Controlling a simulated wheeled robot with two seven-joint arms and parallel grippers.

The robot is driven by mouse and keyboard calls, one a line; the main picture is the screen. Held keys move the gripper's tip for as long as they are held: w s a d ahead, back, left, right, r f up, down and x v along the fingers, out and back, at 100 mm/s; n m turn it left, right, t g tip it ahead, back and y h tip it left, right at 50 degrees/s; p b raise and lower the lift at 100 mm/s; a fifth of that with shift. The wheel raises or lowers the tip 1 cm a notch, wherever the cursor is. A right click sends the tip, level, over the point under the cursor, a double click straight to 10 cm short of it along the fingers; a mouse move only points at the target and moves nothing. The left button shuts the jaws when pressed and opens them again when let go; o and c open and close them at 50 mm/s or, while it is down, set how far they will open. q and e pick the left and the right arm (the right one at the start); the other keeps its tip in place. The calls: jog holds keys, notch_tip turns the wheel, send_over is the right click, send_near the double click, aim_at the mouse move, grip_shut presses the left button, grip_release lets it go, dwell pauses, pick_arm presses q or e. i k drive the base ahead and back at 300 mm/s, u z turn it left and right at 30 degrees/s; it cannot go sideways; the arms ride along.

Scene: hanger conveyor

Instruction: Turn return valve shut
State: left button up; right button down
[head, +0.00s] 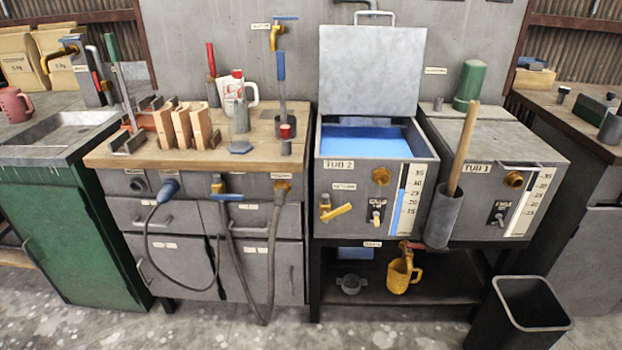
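Several valves are in view, and I cannot read for certain which label says return. A brass valve with a yellow lever (337,212) is on the lower left front of Tub 2 (336,229), under a small label; its lever slants up to the right. A blue-lever valve (227,197) is on the front of the workbench, with its lever about level and a hose below it. A red-handled tap (414,245) is under Tub 2, by the yellow jug (397,278). Neither of my grippers shows in this view.
Tub 2's lid (372,75) stands open over blue liquid (365,140). Tub 1 (490,137) is closed, with a wooden-handled tool in a grey holder (443,218) at its front left. Hoses (235,265) hang before the workbench (125,155). A black bin (528,305) stands at right.

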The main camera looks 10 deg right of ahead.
aim_at(327, 216)
jog(key=u, duration=0.25)
jog(key=k, duration=0.35)
jog(key=z, duration=1.05)
jog(key=i, duration=0.9)
jog(key=u, duration=0.9)
jog(key=i, duration=0.5)
jog(key=u, duration=0.5)
